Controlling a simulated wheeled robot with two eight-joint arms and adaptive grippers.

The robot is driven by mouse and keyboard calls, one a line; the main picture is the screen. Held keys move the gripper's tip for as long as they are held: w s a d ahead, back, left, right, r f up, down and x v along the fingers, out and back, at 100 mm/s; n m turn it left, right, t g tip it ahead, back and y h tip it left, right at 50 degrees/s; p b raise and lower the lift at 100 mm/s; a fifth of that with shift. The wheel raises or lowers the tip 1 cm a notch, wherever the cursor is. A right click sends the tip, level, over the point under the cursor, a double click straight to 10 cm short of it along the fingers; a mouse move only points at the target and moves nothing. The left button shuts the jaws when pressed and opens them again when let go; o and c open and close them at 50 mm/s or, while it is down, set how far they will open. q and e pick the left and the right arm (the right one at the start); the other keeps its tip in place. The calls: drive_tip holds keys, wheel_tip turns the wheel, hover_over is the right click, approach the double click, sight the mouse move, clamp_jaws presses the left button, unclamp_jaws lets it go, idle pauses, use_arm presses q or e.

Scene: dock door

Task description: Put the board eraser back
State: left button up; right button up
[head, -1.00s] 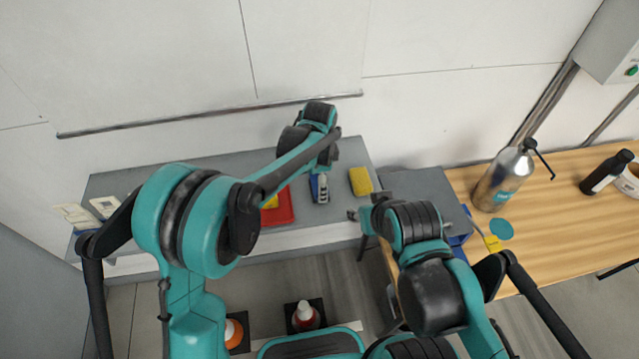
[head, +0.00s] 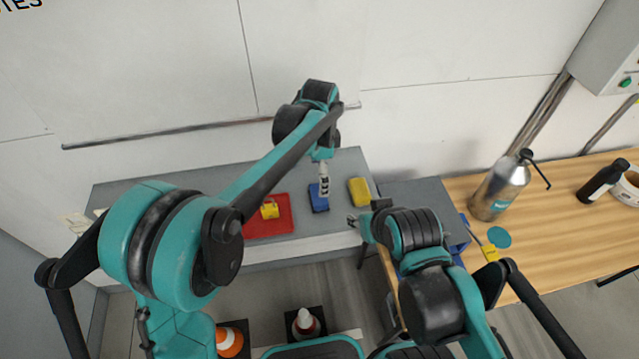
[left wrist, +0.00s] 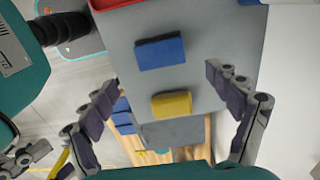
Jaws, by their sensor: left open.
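A blue block (head: 319,203), which looks like the board eraser, lies on the grey table (head: 349,166) below the whiteboard. A yellow block (head: 359,191) lies just to its right. In the left wrist view the blue block (left wrist: 160,53) and yellow block (left wrist: 172,104) lie apart, both flat. My left gripper (head: 324,178) is above the table by the blue block, pointing down. In the left wrist view its fingers (left wrist: 170,95) are spread wide with nothing between them. My right gripper (head: 357,223) is near the table's front right corner; its opening is unclear.
The whiteboard's ledge (head: 215,124) runs along the wall behind the table. A red tray (head: 284,224) with a yellow mug (head: 269,209) is left of the blue block. A wooden bench (head: 560,219) with a metal bottle (head: 498,190) stands right. Cones (head: 305,321) stand on the floor.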

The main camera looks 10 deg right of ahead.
use_arm(q)
drive_tip(key=s+a+r+n+t, duration=0.2)
drive_tip(key=s+a+r+n, duration=0.15)
drive_tip(key=a, duration=0.45)
drive_tip(key=s+a+r+n+t, duration=0.1)
drive_tip(key=s+a+r+n, duration=0.2)
drive_tip(key=a+r+n, duration=0.35)
drive_tip(key=s+a+f+n+t, duration=0.4)
drive_tip(key=s+a+n, duration=0.4)
drive_tip(key=s+a, duration=0.3)
drive_tip(key=a+f, duration=0.1)
drive_tip(key=a, duration=0.2)
